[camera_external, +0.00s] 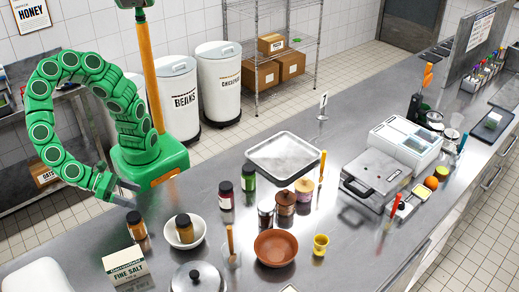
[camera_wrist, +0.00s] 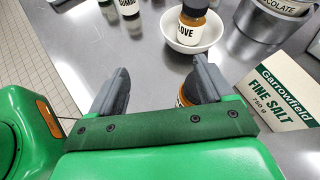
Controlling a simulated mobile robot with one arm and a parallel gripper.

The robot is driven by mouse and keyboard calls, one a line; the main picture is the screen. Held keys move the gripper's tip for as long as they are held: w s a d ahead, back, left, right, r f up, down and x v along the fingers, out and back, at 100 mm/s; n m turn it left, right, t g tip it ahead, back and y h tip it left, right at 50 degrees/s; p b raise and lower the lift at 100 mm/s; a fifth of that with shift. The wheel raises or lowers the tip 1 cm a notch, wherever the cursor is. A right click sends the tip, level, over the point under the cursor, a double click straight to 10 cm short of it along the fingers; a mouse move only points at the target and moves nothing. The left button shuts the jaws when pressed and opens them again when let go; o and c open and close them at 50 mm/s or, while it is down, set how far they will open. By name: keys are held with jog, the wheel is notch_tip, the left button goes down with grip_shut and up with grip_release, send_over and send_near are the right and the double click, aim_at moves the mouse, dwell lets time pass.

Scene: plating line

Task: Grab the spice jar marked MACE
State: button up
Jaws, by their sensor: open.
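My gripper (camera_external: 126,196) is open above the steel counter; in the wrist view its two grey fingers (camera_wrist: 161,72) are spread with bare counter between their tips. An orange-brown jar with a dark lid (camera_external: 136,225) stands upright close to it; in the wrist view a jar (camera_wrist: 182,98) is mostly hidden behind the right finger, so its label cannot be read. A similar jar (camera_wrist: 193,22) stands in a white bowl (camera_wrist: 181,45) and its label reads "LOVE", its first letter hidden. A dark red jar marked SUMAC (camera_wrist: 128,8) is farther off. No label reading MACE is visible.
A FINE SALT box (camera_external: 126,265) stands near the jars, with a lidded pot (camera_external: 198,277) beyond it. A green jar (camera_external: 248,178), brown canisters (camera_external: 285,203), a terracotta bowl (camera_external: 275,247) and a metal tray (camera_external: 284,155) occupy the counter to the right.

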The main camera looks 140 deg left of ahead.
aim_at(132, 216)
jog(key=d+f+m+t+h, duration=0.1)
jog(key=d+m+t, duration=0.1)
jog(key=d+m, duration=0.3)
jog(key=shift+n, duration=0.6)
jog(key=shift+w+d+f+x, duration=0.1)
jog(key=shift+d+f+x, duration=0.1)
jog(key=shift+x, duration=0.9)
jog(key=shift+w+d+f+x, duration=0.1)
jog(key=shift+d+x, duration=0.15)
jog(key=shift+x, duration=0.9)
jog(key=shift+w+d+f+x, duration=0.1)
jog(key=shift+d+x, duration=0.1)
jog(key=shift+x, duration=0.9)
jog(key=shift+c, duration=0.4)
jog(key=c, duration=1.1)
jog(key=shift+r, duration=0.1)
